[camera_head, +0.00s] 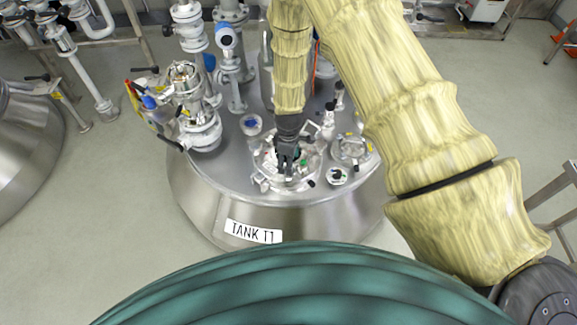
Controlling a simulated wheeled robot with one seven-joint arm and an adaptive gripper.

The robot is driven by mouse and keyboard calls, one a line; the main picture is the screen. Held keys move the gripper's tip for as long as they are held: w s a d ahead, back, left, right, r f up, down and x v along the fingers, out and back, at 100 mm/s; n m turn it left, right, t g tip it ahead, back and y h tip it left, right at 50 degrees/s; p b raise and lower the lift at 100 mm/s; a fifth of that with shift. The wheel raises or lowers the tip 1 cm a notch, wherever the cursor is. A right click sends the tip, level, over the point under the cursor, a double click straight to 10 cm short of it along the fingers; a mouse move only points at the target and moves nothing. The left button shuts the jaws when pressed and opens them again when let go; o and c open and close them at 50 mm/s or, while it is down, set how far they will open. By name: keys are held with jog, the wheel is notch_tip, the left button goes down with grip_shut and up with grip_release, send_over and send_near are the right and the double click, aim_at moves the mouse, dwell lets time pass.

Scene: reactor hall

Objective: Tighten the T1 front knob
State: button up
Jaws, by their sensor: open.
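The steel tank (200,190), labelled "TANK T1", stands in the middle of the head view. My gripper (287,165) is dark and points down over the round flanged port (262,172) near the front of the tank top. Its jaws are open. The port carries small fittings and clamps around its rim. I cannot tell which small part is the front knob, or whether the gripper touches anything; the gripper and its shadowed fingers hide part of the port's middle.
Pipework with valves (200,130) rises at the tank's left. A round sight port (352,149) sits right of the gripper. Another steel tank (25,150) stands at the far left. A grey rail (553,190) is at the right edge. Pale floor (110,190) lies clear between the tanks.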

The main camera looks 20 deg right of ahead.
notch_tip(320, 180, up, 7)
dwell(0.4)
